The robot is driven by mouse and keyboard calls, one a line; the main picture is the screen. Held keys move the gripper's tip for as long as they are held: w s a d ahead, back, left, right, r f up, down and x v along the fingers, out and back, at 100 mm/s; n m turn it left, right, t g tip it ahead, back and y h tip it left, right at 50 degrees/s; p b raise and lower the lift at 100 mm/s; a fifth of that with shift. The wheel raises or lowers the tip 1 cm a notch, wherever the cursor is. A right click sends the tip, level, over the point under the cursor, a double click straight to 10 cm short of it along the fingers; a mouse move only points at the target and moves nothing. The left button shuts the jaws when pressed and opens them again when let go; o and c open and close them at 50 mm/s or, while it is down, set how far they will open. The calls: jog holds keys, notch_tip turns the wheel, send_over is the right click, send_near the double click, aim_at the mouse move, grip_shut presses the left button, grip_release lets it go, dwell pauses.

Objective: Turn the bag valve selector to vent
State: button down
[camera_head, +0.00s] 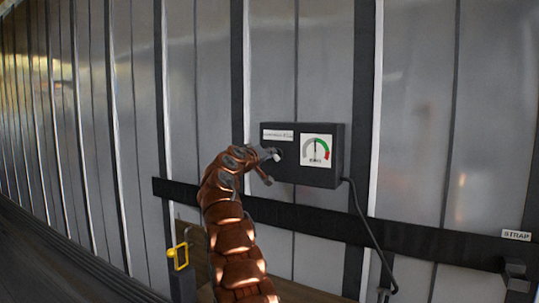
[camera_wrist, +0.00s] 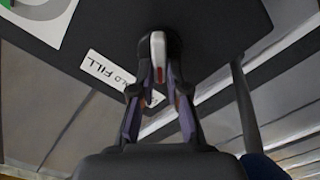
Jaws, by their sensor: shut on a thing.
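The bag valve is a dark box (camera_head: 300,175) on the trailer wall, with a gauge (camera_head: 317,151) at its right and a white label at its upper left. The gauge needle stands about upright. In the wrist view the selector knob (camera_wrist: 158,46) is dark with a white and red pointer mark. My gripper (camera_head: 268,167) reaches the left part of the box front. In the wrist view my gripper (camera_wrist: 159,75) is shut on the knob, one finger on each side. The label (camera_wrist: 118,76) shows "FILL"; my fingers hide part of it. I cannot read "vent".
A dark rail (camera_head: 430,238) runs along the ribbed wall below the box. A black cable (camera_head: 372,235) hangs from the box's right side. A yellow hook (camera_head: 179,255) is at lower left, and a "STRAP" label (camera_head: 516,235) at far right.

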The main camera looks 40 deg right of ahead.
jog(key=shift+f+n, duration=0.1)
jog(key=shift+n, duration=0.6)
jog(key=c, duration=1.2)
grip_release()
jog(key=shift+o, duration=0.2)
jog(key=shift+a, duration=0.2)
jog(key=v, duration=1.1)
jog(key=shift+a, duration=0.3)
